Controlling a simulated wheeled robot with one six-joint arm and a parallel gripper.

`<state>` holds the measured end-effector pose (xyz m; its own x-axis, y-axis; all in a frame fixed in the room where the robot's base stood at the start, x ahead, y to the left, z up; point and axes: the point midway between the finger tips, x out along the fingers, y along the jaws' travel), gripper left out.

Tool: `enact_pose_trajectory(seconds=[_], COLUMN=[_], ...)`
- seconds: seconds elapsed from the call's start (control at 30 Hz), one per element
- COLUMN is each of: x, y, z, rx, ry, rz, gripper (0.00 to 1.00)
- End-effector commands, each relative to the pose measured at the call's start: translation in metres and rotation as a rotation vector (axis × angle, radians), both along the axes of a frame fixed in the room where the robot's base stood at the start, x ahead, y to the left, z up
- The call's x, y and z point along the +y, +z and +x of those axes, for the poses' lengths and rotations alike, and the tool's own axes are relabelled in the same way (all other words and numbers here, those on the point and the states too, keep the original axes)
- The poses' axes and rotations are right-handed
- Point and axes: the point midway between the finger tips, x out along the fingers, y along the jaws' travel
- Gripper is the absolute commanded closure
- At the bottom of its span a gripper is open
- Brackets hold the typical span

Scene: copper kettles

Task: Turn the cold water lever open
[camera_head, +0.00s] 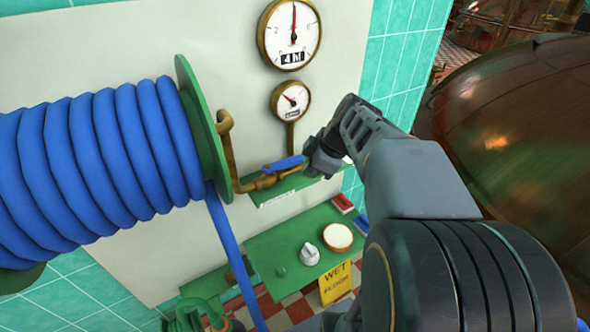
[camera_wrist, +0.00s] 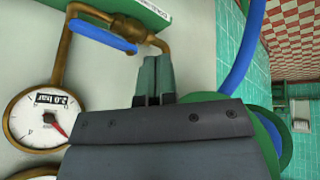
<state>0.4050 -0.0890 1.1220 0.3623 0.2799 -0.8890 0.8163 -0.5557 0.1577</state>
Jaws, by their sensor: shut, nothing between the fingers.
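The blue lever (camera_head: 285,163) sits on a brass valve and pipe (camera_head: 262,183) in front of the white panel, lying roughly along the pipe. It also shows in the wrist view (camera_wrist: 100,36), at the upper left. My gripper (camera_head: 318,160) is just right of the lever's end in the head view. In the wrist view its two fingers (camera_wrist: 156,68) are closed together and empty, a short way from the lever's tip. I cannot tell whether they touch it. The label's words near the valve are too small to read.
A green reel with blue hose (camera_head: 110,165) stands left of the valve. Two round gauges (camera_head: 290,35) hang above. Below are a green shelf (camera_head: 265,255) with a white knob (camera_head: 309,254) and a yellow wet-floor sign (camera_head: 336,283). A copper kettle (camera_head: 520,120) bulges at right.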

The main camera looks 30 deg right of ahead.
Motion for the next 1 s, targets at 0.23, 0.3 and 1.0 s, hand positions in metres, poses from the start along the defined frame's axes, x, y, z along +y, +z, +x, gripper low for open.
enact_pose_trajectory(seconds=[0.23,0.3,1.0], x=[-0.049,-0.057,-0.031], y=[-0.007,-0.007,-0.082], z=[0.027,0.031,0.080], rx=[-0.182,-0.218,-0.270], ry=[0.279,0.326,0.398], rz=[-0.042,-0.053,-0.074], gripper=[1.00,1.00,1.00])
